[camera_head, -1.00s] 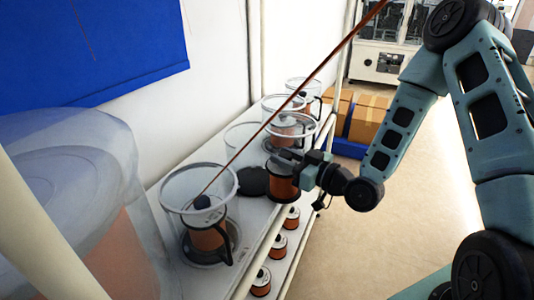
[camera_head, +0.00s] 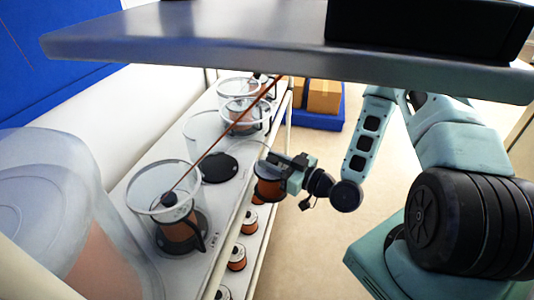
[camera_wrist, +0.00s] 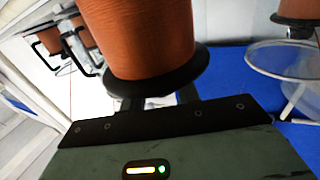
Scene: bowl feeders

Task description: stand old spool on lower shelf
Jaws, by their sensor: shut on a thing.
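My gripper (camera_head: 283,170) is shut on a copper-orange spool (camera_head: 268,188) with dark end flanges. The spool is roughly upright, out past the front edge of the upper shelf (camera_head: 228,205). In the wrist view the spool (camera_wrist: 140,40) fills the upper middle, its black flange (camera_wrist: 155,85) close to the fingers. The lower shelf (camera_head: 262,222) shows below the upper one as a narrow strip, with several small-looking copper spools (camera_head: 237,257) standing along it. Much of the lower shelf is hidden by the upper shelf.
Clear bowls stand on the upper shelf; the near one (camera_head: 145,190) holds a copper spool (camera_head: 180,232). A pale rail runs along the shelf front. Cardboard boxes (camera_head: 322,95) stand behind. The floor to the right is clear.

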